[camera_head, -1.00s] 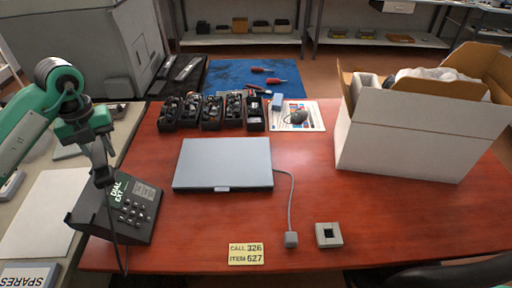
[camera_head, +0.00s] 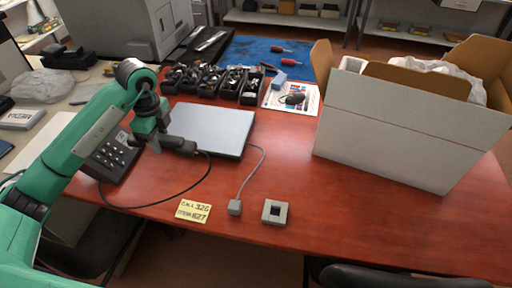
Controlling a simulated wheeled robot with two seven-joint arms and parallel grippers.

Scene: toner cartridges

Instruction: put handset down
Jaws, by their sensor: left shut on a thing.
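My left gripper (camera_head: 160,143) is shut on the black handset (camera_head: 180,146), just right of the phone. The handset appears in front of the left edge of the closed grey laptop (camera_head: 212,128); whether it touches anything is unclear. The dark desk phone (camera_head: 112,158) with its keypad stands at the left end of the red table, partly hidden by my left arm. A black cord (camera_head: 165,202) loops from the handset across the table front toward the phone. My right gripper is not in view.
A yellow note (camera_head: 193,211), a grey plug (camera_head: 235,207) on a cable and a small square grey box (camera_head: 275,212) lie near the front edge. A large open white carton (camera_head: 410,130) fills the right. Black bins (camera_head: 210,80) line the back.

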